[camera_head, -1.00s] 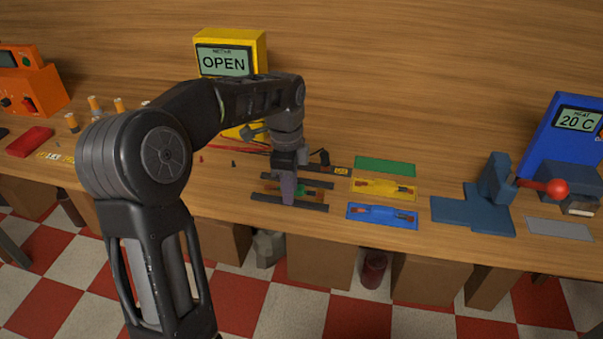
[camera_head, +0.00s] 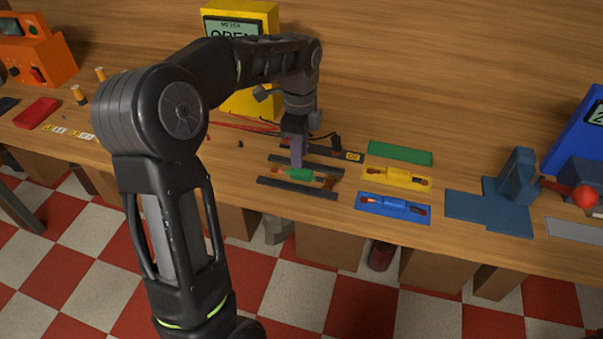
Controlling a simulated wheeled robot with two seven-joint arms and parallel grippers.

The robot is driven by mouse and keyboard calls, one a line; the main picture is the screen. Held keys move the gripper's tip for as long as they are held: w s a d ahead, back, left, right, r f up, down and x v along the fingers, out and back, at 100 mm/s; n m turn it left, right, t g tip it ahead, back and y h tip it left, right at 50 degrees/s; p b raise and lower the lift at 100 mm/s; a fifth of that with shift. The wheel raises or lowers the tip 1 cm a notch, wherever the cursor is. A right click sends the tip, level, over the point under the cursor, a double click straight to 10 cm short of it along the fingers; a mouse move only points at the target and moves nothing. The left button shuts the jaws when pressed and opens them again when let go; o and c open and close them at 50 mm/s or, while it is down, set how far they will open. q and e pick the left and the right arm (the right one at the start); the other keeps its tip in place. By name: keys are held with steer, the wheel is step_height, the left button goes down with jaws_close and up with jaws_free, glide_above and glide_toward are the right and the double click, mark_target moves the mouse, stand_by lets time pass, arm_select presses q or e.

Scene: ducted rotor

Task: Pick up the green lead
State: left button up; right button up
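The green lead (camera_head: 299,174) is a short green body with orange-brown ends. It lies between two dark strips on the wooden bench, near the middle of the view. My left gripper (camera_head: 296,157) points down just behind and above the lead, with its lower end close to it. One finger shows nearly edge-on, so the gap between the fingers and any contact with the lead cannot be told. The lead's body shows mostly uncovered in front of the gripper. My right gripper is out of view.
A bare green plate (camera_head: 382,148) lies right of the strips. A yellow plate (camera_head: 368,179) and a blue plate (camera_head: 364,200) each carry a lead. A blue fixture (camera_head: 478,206) with a red-knobbed lever stands farther right. The yellow meter (camera_head: 268,20) stands behind my arm.

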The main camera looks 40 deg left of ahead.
mark_target(301, 171)
arm_select(q)
steer(key=shift+w+d+f+p, duration=0.15)
steer(key=shift+f+p, duration=0.5)
steer(key=shift+f, duration=1.95)
steer(key=shift+c, duration=0.2)
jaws_close()
